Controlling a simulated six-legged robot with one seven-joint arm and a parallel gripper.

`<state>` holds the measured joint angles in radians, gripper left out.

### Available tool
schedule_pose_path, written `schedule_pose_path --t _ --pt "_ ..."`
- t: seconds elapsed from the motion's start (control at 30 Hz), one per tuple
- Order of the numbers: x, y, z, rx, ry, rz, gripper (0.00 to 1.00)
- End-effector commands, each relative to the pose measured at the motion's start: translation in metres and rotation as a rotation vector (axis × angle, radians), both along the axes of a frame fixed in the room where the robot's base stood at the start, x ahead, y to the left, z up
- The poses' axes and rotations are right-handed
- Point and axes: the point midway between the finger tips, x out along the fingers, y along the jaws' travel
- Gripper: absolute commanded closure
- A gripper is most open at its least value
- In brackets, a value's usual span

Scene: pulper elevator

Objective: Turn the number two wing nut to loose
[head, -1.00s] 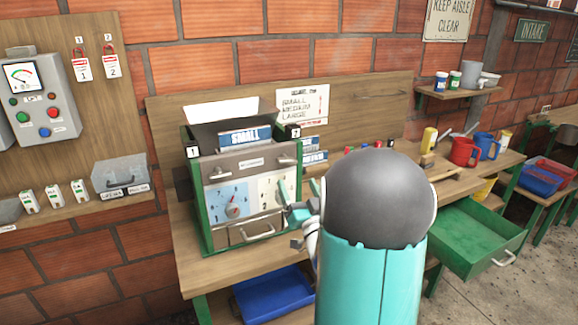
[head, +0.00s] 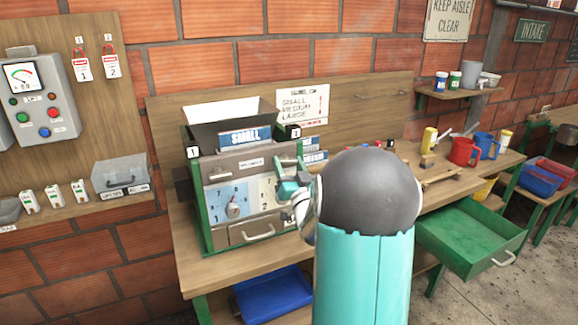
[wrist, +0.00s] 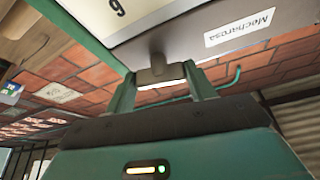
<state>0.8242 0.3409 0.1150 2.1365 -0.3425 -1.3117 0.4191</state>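The number two wing nut (wrist: 156,72) is a grey winged piece on the machine's grey front plate. In the wrist view it sits between the tips of my gripper (wrist: 160,80). The fingers stand apart around it, and I see no firm clamping. The number one wing nut (head: 218,173) is on the left of the same plate (head: 240,164).
The green-framed machine (head: 205,230) stands on a wooden bench (head: 205,275). An open green drawer (head: 470,240) juts out at right. A blue tray (head: 272,293) is below.

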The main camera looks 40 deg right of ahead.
Motion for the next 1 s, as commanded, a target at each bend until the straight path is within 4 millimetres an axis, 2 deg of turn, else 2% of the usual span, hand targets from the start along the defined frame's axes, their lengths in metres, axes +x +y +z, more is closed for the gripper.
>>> schedule_pose_path --t 0.17,0.4,0.7,0.73,0.8,1.0 --pt "-0.0003 -0.0001 0.0000 -0.017 0.005 0.000 0.68" --pt "-0.0002 -0.0006 0.0001 -0.193 0.055 0.001 0.68" --pt "-0.0008 -0.0010 0.0003 -0.210 0.059 0.000 0.68" --pt "-0.0008 -0.0010 0.0003 -0.210 0.059 0.000 0.40" --pt "-0.0008 -0.0011 0.0002 -0.208 0.060 0.001 0.26" --pt "-0.0007 -0.0011 0.0000 -0.208 0.060 0.000 0.24"
